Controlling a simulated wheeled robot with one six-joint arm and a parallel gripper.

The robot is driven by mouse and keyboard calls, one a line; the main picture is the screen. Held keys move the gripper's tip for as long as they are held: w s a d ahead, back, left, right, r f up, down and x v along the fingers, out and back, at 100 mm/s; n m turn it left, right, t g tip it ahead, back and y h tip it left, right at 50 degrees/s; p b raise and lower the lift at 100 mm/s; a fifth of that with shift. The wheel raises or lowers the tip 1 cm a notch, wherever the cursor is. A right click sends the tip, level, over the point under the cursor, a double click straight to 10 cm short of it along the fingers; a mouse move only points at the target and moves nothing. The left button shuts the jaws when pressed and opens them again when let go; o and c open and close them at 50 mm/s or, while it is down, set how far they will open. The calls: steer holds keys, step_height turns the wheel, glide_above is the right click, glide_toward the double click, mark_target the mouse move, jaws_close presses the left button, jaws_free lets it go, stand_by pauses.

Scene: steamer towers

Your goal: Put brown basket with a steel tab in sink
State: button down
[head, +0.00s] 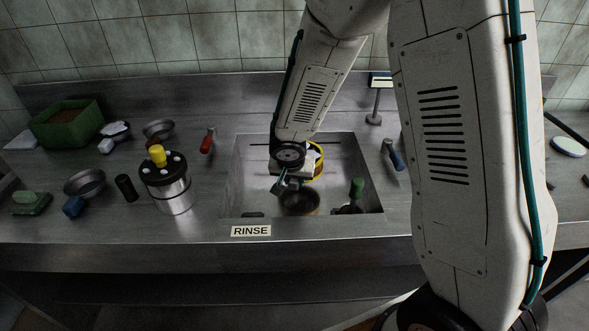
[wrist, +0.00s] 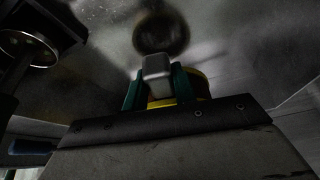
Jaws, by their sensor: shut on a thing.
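The brown basket (head: 299,203) is round and dark inside, low in the sink under my gripper (head: 287,186). In the wrist view a grey steel tab (wrist: 157,72) sits between the two green fingers of my gripper (wrist: 157,86), which are shut on it. A brown and yellow curved side (wrist: 197,86) shows just behind the fingers. The steel sink (head: 240,185) surrounds my gripper and the basket. I cannot tell whether the basket touches the sink floor.
A green-handled tool (head: 357,188) is in the sink's right front corner. A yellow ring (head: 318,160) shows behind my wrist. A RINSE label (head: 251,231) marks the front edge. A steel canister (head: 170,187) stands left; red (head: 208,141) and blue (head: 393,155) handles flank the sink.

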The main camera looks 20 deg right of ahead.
mark_target(293, 190)
steer(key=shift+f, duration=3.15)
steer(key=shift+f, duration=0.5)
steer(key=c, duration=1.1)
jaws_free()
steer(key=shift+o, duration=0.2)
steer(key=shift+r, duration=0.1)
steer(key=shift+v, duration=3.8)
steer(key=shift+a+r, duration=0.1)
steer(key=shift+v, duration=2.2)
